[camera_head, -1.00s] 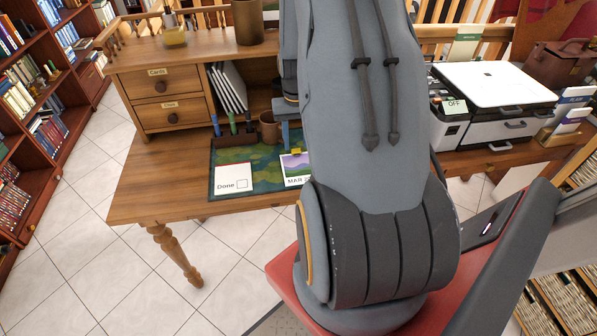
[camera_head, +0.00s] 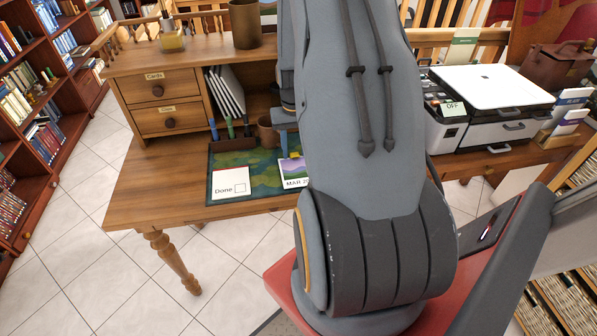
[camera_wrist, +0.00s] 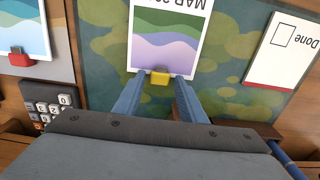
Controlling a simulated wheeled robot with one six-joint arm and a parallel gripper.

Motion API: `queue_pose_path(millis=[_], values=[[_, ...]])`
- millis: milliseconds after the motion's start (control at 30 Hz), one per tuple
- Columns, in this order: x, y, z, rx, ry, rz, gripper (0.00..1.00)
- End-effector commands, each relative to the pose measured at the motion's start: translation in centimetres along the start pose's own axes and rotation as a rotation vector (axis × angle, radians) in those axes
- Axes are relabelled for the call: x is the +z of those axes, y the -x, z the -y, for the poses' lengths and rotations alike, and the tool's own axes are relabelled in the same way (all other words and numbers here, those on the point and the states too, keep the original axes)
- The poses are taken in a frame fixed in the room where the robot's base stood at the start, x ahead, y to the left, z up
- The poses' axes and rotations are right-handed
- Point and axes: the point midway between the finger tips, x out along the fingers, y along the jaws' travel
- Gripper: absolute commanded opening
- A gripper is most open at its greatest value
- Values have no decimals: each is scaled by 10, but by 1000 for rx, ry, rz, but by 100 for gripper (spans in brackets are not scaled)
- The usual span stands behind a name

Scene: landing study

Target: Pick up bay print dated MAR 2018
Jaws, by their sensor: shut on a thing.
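The bay print (camera_wrist: 165,40) is a white-bordered card with green, lilac and purple bands, upside down in the wrist view. Its caption starts "MAR 20"; the rest is cut off by the frame. A yellow clip (camera_wrist: 160,77) sits on its edge. My gripper (camera_wrist: 160,84) has blue fingers on either side of this clip and is shut on it. In the head view the print (camera_head: 292,170) lies on or just above the green patterned mat (camera_head: 258,188); I cannot tell which. My arm hides its right part and most of my gripper.
A "Done" card (camera_head: 231,182) lies left of the print. A pen tray (camera_head: 232,142) and brown cup (camera_head: 268,131) stand behind it. Another print with a red clip (camera_wrist: 20,57) and a calculator (camera_wrist: 48,103) lie left in the wrist view. A printer (camera_head: 490,105) stands right.

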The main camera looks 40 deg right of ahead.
Motion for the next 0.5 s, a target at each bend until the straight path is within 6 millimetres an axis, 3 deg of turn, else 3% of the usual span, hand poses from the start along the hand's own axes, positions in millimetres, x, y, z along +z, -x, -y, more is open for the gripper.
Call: queue_pose_path(millis=[33,67,467,500], values=[[7,-12,1,-1,0,15,14],[7,-12,1,-1,0,15,9],[8,-5,1,-1,0,16,8],[8,-2,1,-1,0,16,0]])
